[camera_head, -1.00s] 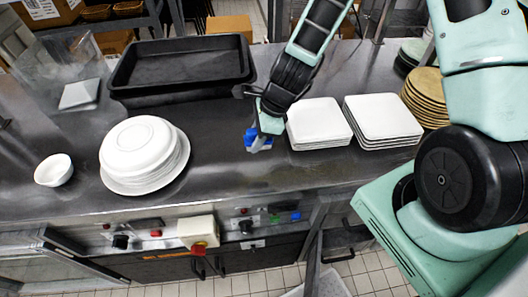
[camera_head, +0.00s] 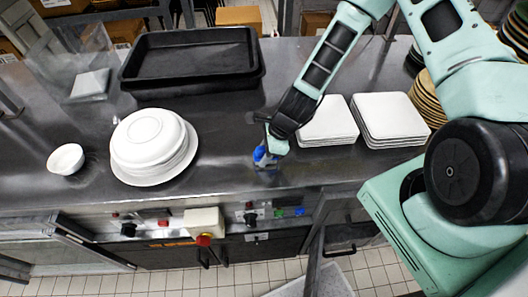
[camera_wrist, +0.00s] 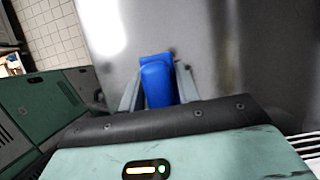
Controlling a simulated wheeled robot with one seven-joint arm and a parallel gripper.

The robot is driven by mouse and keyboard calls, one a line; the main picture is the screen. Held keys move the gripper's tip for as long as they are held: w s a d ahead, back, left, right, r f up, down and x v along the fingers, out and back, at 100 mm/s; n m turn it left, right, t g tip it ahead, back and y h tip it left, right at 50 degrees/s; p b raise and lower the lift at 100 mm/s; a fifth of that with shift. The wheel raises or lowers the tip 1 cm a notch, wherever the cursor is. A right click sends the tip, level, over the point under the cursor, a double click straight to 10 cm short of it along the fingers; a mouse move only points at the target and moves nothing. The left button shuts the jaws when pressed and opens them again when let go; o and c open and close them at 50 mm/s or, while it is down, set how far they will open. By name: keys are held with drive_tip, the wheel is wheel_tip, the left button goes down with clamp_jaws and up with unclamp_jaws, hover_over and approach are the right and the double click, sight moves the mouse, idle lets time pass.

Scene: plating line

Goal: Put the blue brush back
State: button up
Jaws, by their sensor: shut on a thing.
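The blue brush (camera_head: 263,156) is at my gripper's tip, over the steel counter between the round white plates and the square white plates. In the wrist view the blue brush (camera_wrist: 157,82) lies between my two fingers. My gripper (camera_head: 270,150) is shut on it, and the fingers (camera_wrist: 158,88) flank its sides in the wrist view. The brush is low at the counter; I cannot tell whether it touches the surface. Its lower part is hard to make out.
Square white plate stacks (camera_head: 390,118) stand just right of my gripper. A round white plate stack (camera_head: 152,145) and a small bowl (camera_head: 66,159) stand left. A black tray (camera_head: 190,62) lies behind. The steel counter (camera_head: 225,150) is clear left of the brush.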

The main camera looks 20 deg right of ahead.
drive_tip(key=shift+f, duration=0.2)
drive_tip(key=o, duration=0.9)
drive_tip(key=shift+r, duration=0.15)
